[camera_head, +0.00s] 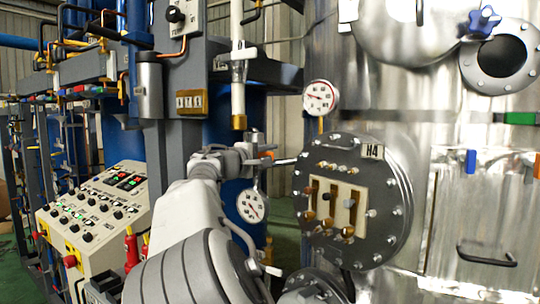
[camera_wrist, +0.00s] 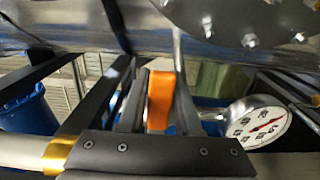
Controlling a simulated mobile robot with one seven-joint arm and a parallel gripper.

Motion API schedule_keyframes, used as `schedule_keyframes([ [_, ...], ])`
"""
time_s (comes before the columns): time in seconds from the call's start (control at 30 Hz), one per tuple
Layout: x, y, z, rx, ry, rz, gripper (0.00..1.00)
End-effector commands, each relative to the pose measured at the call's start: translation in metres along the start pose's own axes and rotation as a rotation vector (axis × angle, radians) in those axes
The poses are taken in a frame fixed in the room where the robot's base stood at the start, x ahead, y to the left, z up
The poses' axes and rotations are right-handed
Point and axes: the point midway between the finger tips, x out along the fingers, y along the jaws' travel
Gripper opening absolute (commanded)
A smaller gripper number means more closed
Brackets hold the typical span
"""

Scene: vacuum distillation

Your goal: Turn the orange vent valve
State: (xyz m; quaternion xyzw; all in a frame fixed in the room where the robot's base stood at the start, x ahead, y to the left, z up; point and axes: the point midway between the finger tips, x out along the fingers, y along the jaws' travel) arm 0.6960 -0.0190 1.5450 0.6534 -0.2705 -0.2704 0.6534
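The orange vent valve handle (camera_wrist: 160,98) shows upright between the two fingers of my gripper (camera_wrist: 161,82) in the wrist view. The fingers lie close along its left and right sides. I cannot tell whether both touch it. In the head view only a small orange part (camera_head: 266,154) shows at the end of my arm, left of the round flange. My gripper (camera_head: 272,160) is mostly hidden there behind my own wrist. The valve's body and stem are largely hidden.
A pressure gauge (camera_head: 251,206) hangs just below the valve; it also shows right of my gripper in the wrist view (camera_wrist: 257,122). The bolted flange marked H4 (camera_head: 355,205) is close on the right. A vertical white pipe (camera_head: 238,80) stands above. A control panel (camera_head: 95,215) is at left.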

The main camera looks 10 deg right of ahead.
Motion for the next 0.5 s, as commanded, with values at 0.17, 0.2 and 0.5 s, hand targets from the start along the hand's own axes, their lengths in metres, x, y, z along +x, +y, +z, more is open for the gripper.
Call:
schedule_keyframes([
  [0.17, -0.0001, 0.0001, 0.0002, 0.000, 0.000, 0.000, 0.00],
  [0.2, -0.0001, 0.0001, 0.0002, 0.000, 0.000, 0.000, 0.00],
  [0.5, -0.0001, 0.0001, 0.0002, 0.000, 0.000, 0.000, 0.00],
])
